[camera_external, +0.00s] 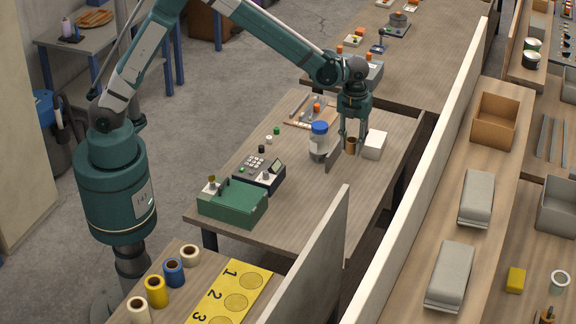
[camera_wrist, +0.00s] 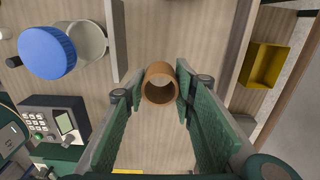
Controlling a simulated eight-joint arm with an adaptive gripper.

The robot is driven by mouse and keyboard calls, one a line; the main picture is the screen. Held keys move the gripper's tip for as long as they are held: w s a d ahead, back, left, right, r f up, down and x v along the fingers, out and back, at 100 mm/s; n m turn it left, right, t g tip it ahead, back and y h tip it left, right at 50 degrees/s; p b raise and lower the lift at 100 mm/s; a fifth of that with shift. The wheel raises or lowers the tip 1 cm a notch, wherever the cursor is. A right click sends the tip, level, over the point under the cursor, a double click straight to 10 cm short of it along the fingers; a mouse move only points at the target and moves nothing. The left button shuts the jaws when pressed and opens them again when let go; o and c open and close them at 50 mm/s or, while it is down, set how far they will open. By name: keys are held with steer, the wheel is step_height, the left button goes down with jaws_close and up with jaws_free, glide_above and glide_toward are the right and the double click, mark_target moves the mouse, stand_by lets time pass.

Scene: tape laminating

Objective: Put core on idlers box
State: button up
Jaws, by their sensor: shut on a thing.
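The core is a short brown tube (camera_wrist: 160,86), held upright between the two fingers in the wrist view. In the external view the core (camera_external: 351,146) shows at the fingertips of my gripper (camera_external: 353,143), over the right part of the middle table. My gripper is shut on it. Whether the core touches the table is hard to tell. No box has a readable idlers label. A white box (camera_external: 375,145) stands just right of the core, and an open yellow box (camera_wrist: 264,66) shows at the right of the wrist view.
A jar with a blue cap (camera_external: 319,140) stands just left of my gripper, beside a thin upright plate (camera_external: 334,160). A keypad device (camera_external: 259,172) and a green box (camera_external: 232,204) are nearer the front left. An orange-brown open box (camera_external: 496,120) sits on the right bench, behind a long partition.

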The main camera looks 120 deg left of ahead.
steer(key=w+a+r+m+p, duration=0.1)
steer(key=a+r, duration=0.2)
steer(key=a, duration=0.5)
steer(key=w+a+r+m+p, duration=0.1)
steer(key=w+a+r, duration=0.1)
steer(key=a, duration=0.7)
steer(key=shift+w+r, duration=0.3)
steer(key=shift+r, duration=0.15)
glide_above(375, 139)
steer(key=shift+a+f, duration=0.15)
steer(key=shift+f, duration=3)
steer(key=shift+f, duration=1.9)
steer(key=shift+f, duration=0.2)
steer(key=o, duration=0.7)
steer(key=shift+r, duration=0.1)
